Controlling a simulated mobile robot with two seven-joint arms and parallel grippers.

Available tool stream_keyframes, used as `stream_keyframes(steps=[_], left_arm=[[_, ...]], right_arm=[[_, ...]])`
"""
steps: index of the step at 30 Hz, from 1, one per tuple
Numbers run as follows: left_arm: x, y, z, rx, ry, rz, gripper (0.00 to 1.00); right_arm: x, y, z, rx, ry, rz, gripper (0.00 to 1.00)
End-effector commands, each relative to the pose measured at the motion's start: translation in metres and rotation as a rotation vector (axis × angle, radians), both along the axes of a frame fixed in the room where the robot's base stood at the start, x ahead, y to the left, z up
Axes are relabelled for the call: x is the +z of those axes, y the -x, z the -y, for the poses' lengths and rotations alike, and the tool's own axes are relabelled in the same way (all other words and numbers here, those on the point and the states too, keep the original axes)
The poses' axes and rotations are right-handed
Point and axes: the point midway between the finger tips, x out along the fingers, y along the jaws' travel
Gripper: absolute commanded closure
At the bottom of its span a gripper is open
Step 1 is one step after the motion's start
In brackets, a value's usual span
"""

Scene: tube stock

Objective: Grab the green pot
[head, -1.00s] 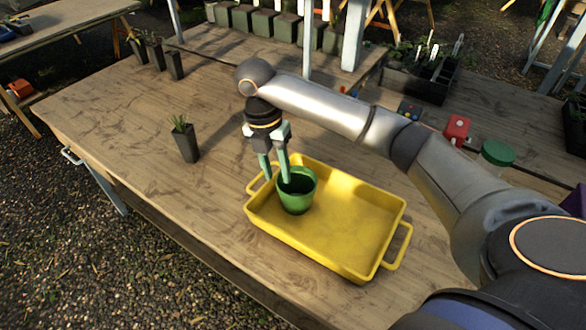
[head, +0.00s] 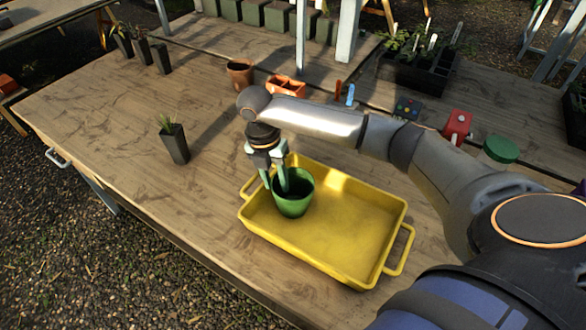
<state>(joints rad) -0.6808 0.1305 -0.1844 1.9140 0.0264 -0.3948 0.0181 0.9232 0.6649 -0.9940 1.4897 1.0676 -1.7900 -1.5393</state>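The green pot (head: 296,206) stands upright in the left part of the yellow tray (head: 335,264). My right gripper (head: 276,187) points down at the pot's left rim. One finger reaches into the pot's mouth, and the other is outside its left side. A gap shows between the fingers, so the gripper looks open; contact with the pot wall cannot be made out. My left gripper is not in view.
A dark pot with a plant (head: 175,144) stands left of the tray. A terracotta pot (head: 240,74), an orange container (head: 286,85), a red object (head: 457,124) and a green-lidded jar (head: 500,150) are beyond my arm. The table's left part is largely clear.

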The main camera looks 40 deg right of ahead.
Motion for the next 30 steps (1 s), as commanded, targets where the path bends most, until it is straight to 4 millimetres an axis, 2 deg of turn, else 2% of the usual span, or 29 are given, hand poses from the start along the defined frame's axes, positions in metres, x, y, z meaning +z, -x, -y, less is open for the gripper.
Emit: stream_keyframes(steps=[7,10,17,27,30], left_arm=[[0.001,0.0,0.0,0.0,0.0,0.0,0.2],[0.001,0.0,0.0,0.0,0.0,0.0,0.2],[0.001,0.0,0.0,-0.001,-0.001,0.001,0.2],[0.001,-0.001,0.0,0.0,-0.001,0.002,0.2],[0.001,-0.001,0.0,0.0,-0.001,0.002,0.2]], right_arm=[[-0.037,0.004,0.001,0.0,0.001,-0.003,0.61],[-0.043,0.004,0.001,0.001,0.0,0.0,0.61],[-0.044,0.004,0.001,0.001,0.0,0.0,0.61],[-0.043,0.004,0.001,0.001,0.0,0.0,1.0],[-0.043,0.004,0.001,0.001,0.0,0.0,1.0]])
